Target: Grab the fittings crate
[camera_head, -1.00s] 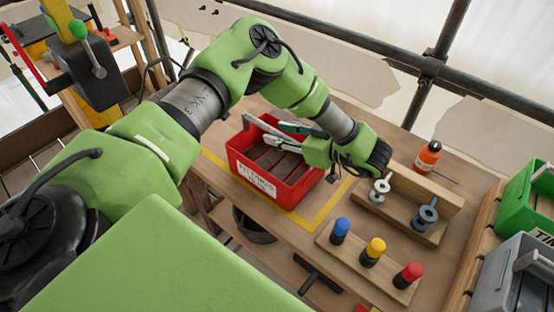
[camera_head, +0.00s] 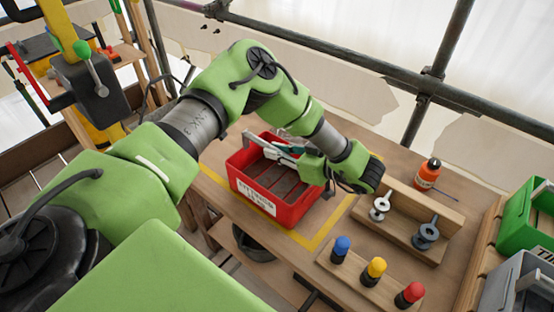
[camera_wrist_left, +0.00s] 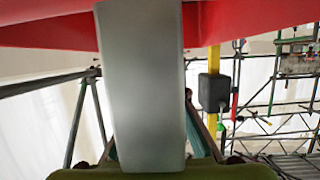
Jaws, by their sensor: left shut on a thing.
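The fittings crate (camera_head: 292,214) is an open red box with a white label on its near side. It stands on the wooden workbench, inside a yellow outline. My left gripper (camera_head: 268,143) reaches over from the right side, with its pale fingers at the crate's far upper edge, shut on it. The forearm and hand cover the crate's right rear part. The exact contact is hard to see. In the left wrist view, the red crate (camera_wrist_left: 50,32) spans the top behind a grey finger. My right gripper is not in view.
To the crate's right are a wooden rack with metal eye fittings (camera_head: 425,237), an orange bottle (camera_head: 428,174) and a block with blue, yellow and red pegs (camera_head: 373,271). A green crate (camera_head: 522,222) is at the far right. Scaffold poles (camera_head: 420,100) stand behind the bench.

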